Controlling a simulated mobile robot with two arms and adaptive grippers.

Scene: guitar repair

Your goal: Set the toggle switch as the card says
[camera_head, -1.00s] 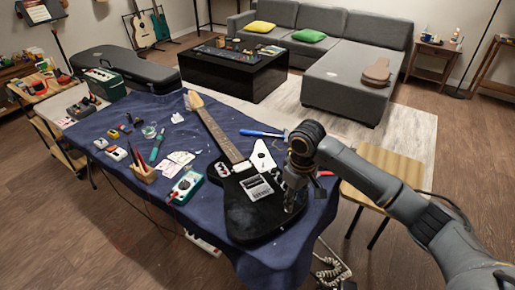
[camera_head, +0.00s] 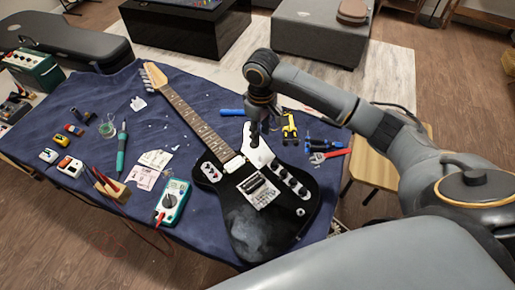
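A black electric guitar (camera_head: 240,222) lies on the blue cloth of the table, its neck pointing to the upper left. I cannot make out the toggle switch. Printed paper cards (camera_head: 147,175) lie left of the guitar, their text too small to read. My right gripper (camera_head: 259,138) points down over the upper end of the white plate and hides part of it. I cannot tell whether its fingers touch the guitar. My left gripper is out of view.
A green multimeter (camera_head: 172,203), a soldering iron (camera_head: 122,148) and small pedals (camera_head: 69,166) lie left of the guitar. Yellow clamp-like tool (camera_head: 289,128), blue-handled tool (camera_head: 232,113) and red-handled tool (camera_head: 332,155) lie on its right side. A wooden stool (camera_head: 375,168) stands beyond the table's right edge.

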